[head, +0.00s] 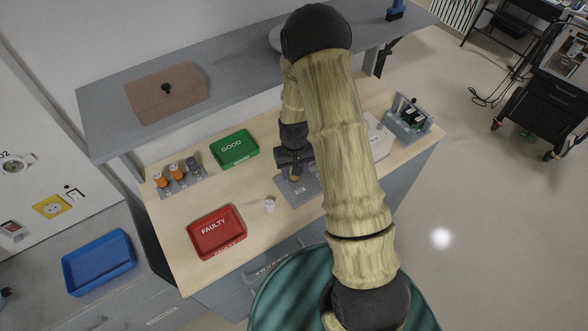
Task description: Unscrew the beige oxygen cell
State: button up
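My gripper (293,174) points down over a grey plate (298,194) on the wooden bench. A small tan-brown thing (294,179) shows right at the fingertips and may be the beige oxygen cell; most of it is hidden by the gripper. I cannot tell whether the fingers are closed on it or only around it. A small whitish piece (269,204) stands on the bench to the left of the plate, apart from the gripper.
A green GOOD tray (234,160) and a red FAULTY tray (217,247) lie on the bench (185,217). A rack at left holds two orange-topped cells (175,173) and a grey one (192,164). A shelf (230,68) overhangs the back. An open grey device (408,121) stands at right.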

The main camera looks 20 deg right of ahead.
jog(key=c, duration=0.8)
jog(key=shift+n, duration=1.2)
jog(key=shift+r+p, duration=1.2)
jog(key=shift+r, duration=0.6)
